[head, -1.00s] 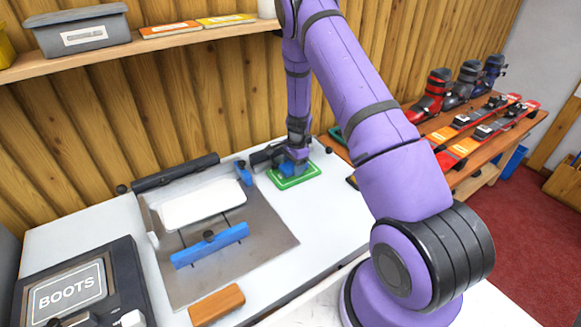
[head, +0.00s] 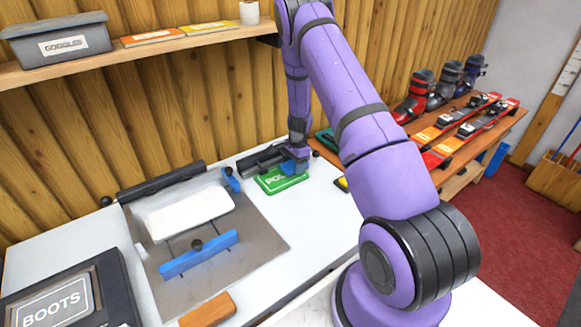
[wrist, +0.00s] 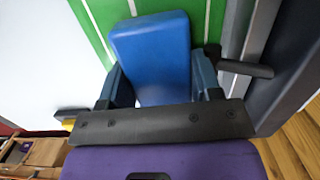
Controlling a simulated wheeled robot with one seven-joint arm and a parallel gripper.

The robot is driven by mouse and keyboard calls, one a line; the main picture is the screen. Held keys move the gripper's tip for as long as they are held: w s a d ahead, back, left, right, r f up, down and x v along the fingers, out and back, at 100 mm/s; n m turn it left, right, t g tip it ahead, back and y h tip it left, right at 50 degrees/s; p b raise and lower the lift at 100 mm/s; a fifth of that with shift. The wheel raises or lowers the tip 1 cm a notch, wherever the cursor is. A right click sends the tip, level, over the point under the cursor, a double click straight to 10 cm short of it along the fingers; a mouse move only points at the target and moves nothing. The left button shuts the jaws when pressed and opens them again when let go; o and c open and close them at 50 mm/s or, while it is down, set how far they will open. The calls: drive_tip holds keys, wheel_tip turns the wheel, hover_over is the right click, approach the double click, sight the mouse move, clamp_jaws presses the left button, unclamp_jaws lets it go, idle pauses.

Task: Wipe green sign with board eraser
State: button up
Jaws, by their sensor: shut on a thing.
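The green sign (head: 271,182) lies flat on the white bench toward its back, with a white border and partly visible white lettering. My gripper (head: 294,163) is over the sign's right end and hides that part. In the wrist view my gripper (wrist: 160,88) is shut on the blue board eraser (wrist: 152,48), one finger on each side. The eraser shows in the head view as a small blue patch (head: 289,169). It is over the green sign (wrist: 100,22), apparently on its surface; contact cannot be told for sure.
A grey plate (head: 225,268) with a blue bar (head: 198,255) and a white pad (head: 188,213) is left of the sign. A dark device (head: 262,160) stands close behind the sign. A brown block (head: 208,310) lies near the front. Bare bench (head: 315,215) is in front of the sign.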

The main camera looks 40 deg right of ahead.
sight(264, 183)
drive_tip(key=shift+d+r, duration=0.1)
drive_tip(key=shift+d, duration=0.4)
drive_tip(key=shift+a+f, duration=0.2)
drive_tip(key=shift+a, duration=1.7)
drive_tip(key=shift+w+a+r, duration=0.1)
drive_tip(key=shift+a, duration=1.6)
drive_tip(key=shift+a+r, duration=0.1)
drive_tip(key=shift+a, duration=1.55)
drive_tip(key=shift+a+f, duration=0.15)
drive_tip(key=shift+a, duration=1.65)
drive_tip(key=shift+r, duration=3.05)
